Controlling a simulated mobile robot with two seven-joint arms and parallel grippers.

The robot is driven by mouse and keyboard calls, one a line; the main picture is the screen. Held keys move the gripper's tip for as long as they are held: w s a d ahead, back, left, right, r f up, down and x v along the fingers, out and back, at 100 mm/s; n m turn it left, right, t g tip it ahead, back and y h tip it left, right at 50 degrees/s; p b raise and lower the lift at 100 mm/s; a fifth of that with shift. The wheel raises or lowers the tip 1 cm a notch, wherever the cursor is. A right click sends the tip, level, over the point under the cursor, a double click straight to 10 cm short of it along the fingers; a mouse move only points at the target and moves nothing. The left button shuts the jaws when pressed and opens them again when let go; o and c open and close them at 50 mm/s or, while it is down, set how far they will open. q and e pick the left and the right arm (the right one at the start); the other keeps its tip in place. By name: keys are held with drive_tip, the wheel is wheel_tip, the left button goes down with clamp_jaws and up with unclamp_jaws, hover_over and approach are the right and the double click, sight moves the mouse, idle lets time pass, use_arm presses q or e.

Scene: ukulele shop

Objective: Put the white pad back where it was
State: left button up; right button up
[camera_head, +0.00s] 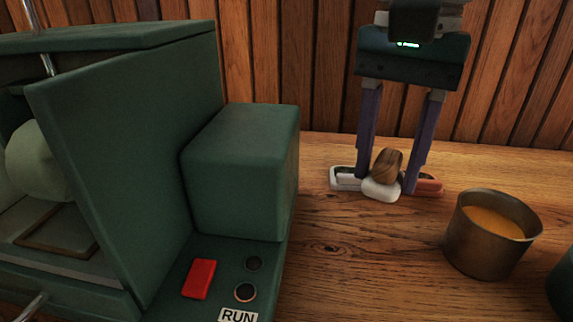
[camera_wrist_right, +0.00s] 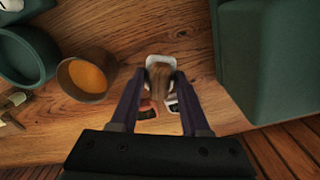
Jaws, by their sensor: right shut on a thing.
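The white pad (camera_head: 380,190) has a rounded brown wooden knob (camera_head: 388,164) on top. It also shows in the right wrist view (camera_wrist_right: 161,60), at the far side of the knob (camera_wrist_right: 160,80). My right gripper (camera_head: 388,180) reaches down from above, its two purple fingers on either side of the knob and pad, shut on it. The pad is at or just above the wooden table; I cannot tell if it touches. My left gripper is not in view.
A small white-rimmed piece (camera_head: 345,179) and an orange-red piece (camera_head: 429,187) lie beside the fingertips. A metal cup of orange liquid (camera_head: 470,238) stands right. A green machine with a red button (camera_head: 199,279) fills the left. Bare table (camera_head: 350,260) lies in front.

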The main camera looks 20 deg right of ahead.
sight(371, 237)
wheel_tip(371, 237, down, 7)
idle(0.4)
drive_tip(key=shift+f+b, duration=0.15)
drive_tip(key=shift+b, duration=0.25)
drive_tip(key=o, duration=1.2)
